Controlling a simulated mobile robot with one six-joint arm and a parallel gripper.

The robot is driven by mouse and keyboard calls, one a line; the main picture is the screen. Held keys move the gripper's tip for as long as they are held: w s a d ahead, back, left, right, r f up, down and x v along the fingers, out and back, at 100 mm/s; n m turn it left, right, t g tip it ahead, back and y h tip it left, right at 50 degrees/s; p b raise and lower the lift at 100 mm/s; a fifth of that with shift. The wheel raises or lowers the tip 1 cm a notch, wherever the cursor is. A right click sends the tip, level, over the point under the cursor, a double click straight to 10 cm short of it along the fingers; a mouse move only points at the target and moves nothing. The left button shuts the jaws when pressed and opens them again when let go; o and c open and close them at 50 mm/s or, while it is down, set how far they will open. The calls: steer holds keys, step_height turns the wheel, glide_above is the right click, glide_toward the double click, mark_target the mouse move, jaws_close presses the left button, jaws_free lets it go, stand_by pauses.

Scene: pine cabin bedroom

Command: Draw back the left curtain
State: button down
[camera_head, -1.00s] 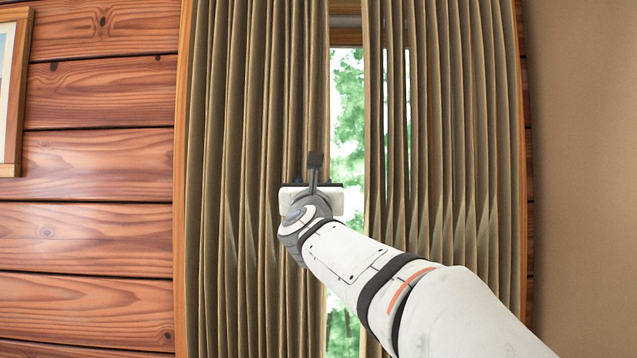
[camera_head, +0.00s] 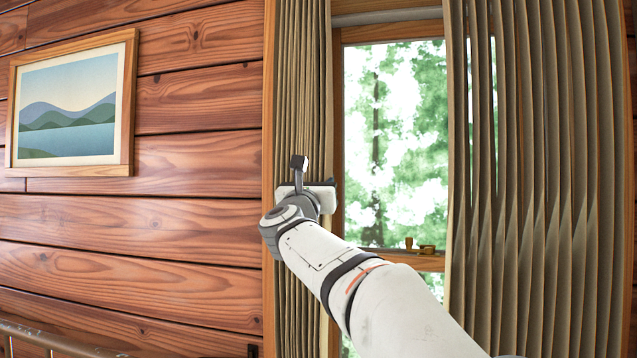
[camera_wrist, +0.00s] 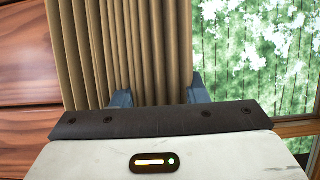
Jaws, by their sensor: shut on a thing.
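The left curtain (camera_head: 302,100) is olive-brown and pleated. It is bunched into a narrow strip against the left side of the window frame. My gripper (camera_head: 306,180) is at the curtain's front, about mid-height in the head view, and is shut on it. In the wrist view, the two blue-grey fingers of my gripper (camera_wrist: 160,98) stand on either side of the bunched curtain (camera_wrist: 130,50). The fingertips are partly hidden behind the gripper body and cloth. The window (camera_head: 395,140) is uncovered to the right of the left curtain, with green trees outside.
The right curtain (camera_head: 540,180) hangs over the window's right part. A brass latch (camera_head: 420,247) sits on the window's lower rail. A framed landscape picture (camera_head: 72,100) hangs on the plank wall at left. A rail (camera_head: 50,338) shows at the lower left.

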steer(key=shift+d, duration=0.2)
steer(key=c, duration=1.3)
jaws_free()
steer(key=o, duration=0.4)
steer(key=shift+w, duration=0.1)
steer(key=shift+o, duration=0.3)
steer(key=b+v, duration=0.3)
steer(key=v, duration=0.5)
steer(key=shift+b, duration=0.4)
